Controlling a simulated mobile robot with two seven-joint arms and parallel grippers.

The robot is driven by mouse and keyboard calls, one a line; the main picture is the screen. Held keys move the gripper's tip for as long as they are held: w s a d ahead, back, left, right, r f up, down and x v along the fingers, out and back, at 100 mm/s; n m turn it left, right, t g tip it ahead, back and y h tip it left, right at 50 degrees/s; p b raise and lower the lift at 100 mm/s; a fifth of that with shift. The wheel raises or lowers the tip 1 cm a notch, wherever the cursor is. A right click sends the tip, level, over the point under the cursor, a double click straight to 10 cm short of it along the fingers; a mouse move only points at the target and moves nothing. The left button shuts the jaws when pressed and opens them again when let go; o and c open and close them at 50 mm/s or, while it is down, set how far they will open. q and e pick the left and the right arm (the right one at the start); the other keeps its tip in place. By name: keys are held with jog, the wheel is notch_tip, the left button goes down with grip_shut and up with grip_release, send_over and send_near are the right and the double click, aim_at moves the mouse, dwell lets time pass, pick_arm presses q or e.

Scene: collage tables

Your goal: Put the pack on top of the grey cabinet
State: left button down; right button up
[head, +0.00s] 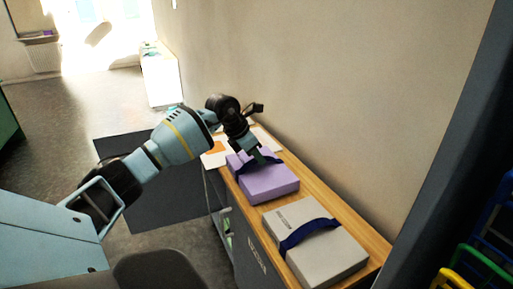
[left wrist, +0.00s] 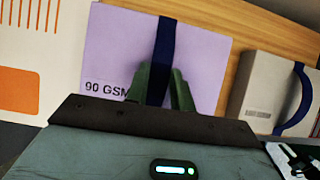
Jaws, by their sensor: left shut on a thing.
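A purple pack (head: 268,183) with a dark blue strap lies flat on the wooden top of the grey cabinet (head: 250,248); I cannot tell whether it is lifted slightly. My left gripper (head: 257,160) reaches down over it from the left and is shut on the strap. In the left wrist view the two green fingers (left wrist: 163,85) pinch the strap, and the purple pack (left wrist: 110,50) shows "90 GSM" lettering, partly hidden by a finger. A grey pack (head: 325,257) with a blue strap lies nearer to me on the same top. My right gripper is not in view.
A white and orange pack or sheet (head: 215,157) lies beyond the purple pack. A plain wall (head: 320,110) runs close along the top's right side. Yellow, green and blue crates (head: 485,262) stand at the far right. A dark mat (head: 165,190) covers floor on the left.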

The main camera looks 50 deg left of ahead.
pick_arm(q)
jog(key=shift+f, duration=0.25)
jog(key=c, duration=1.2)
grip_release()
jog(key=shift+f, duration=0.25)
jog(key=v, duration=1.2)
jog(key=shift+r, duration=0.15)
jog(key=shift+d, duration=0.1)
